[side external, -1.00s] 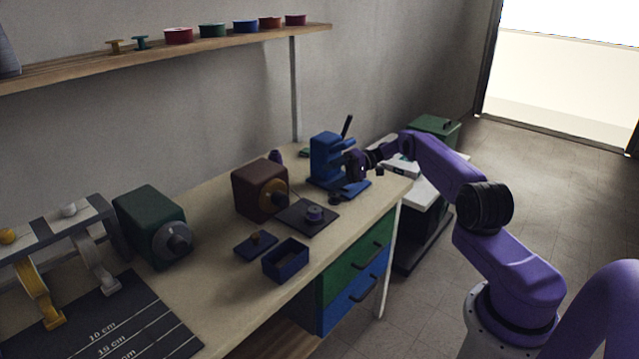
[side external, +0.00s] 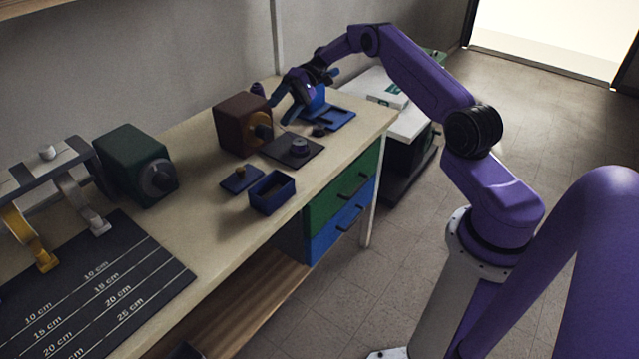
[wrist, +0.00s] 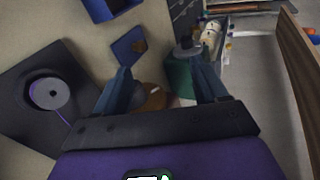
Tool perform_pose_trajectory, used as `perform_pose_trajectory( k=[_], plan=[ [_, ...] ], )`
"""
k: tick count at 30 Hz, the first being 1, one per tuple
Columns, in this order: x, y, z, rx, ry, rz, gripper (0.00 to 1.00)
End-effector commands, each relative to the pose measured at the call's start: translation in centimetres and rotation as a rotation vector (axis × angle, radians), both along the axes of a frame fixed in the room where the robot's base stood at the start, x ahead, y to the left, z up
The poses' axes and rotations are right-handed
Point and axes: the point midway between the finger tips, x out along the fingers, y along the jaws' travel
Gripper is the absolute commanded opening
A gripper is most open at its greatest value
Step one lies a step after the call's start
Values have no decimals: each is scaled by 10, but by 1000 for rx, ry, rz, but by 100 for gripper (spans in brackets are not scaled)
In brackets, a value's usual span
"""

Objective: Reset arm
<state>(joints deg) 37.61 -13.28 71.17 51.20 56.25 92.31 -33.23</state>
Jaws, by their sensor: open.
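My gripper (side external: 292,106) is open over the back part of the bench, its blue fingers angled down to the left. It overlaps the blue press (side external: 341,119) in the side view and hides its upper part; I cannot tell the gap between them. In the wrist view the two fingers of my gripper (wrist: 160,72) are spread apart with nothing held between them. A dark plate with a grey spool (wrist: 49,93) lies to the left of the fingers there.
The brown machine (side external: 238,121), dark plate (side external: 277,149), blue lid (side external: 238,183) and open blue box (side external: 272,193) stand on the bench. A green machine (side external: 128,158) and dark measuring mat (side external: 120,287) are farther left. A white-topped cabinet (side external: 408,125) stands beyond the bench.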

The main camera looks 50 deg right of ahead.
Motion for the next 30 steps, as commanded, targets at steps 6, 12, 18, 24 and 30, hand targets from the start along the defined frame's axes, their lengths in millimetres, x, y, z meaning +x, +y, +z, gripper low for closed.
perform_pose_trajectory(
  k=[6,12,18,24,30],
  plan=[
    [-35,103,38,-201,71,213,72],
    [-98,175,65,-394,75,394,72],
    [-178,221,87,-581,14,565,72],
    [-262,236,101,-747,-110,724,72],
    [-340,226,106,-877,-287,870,72]
  ],
)
